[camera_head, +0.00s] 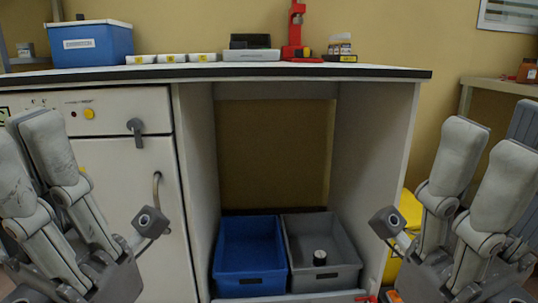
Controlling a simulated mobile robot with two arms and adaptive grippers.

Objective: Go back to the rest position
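My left gripper (95,178) is at the left edge of the head view, with its fingers pointing up and its thumb held apart to the right. My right gripper (430,185) is at the right edge in a similar pose, with its thumb on the left. Both are open, with nothing between their fingers. Both are in front of the white workbench (150,150) and below its top. The left one overlaps the cabinet door in the picture; the right one overlaps the bench's right side and the wall.
A blue bin (249,285) and a grey bin (335,280) holding a small black-and-white item (319,258) stand below the bench. On top are a blue box (90,45), white trays (172,58), a scale (250,55) and a red device (296,35). A yellow container (410,208) stands right.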

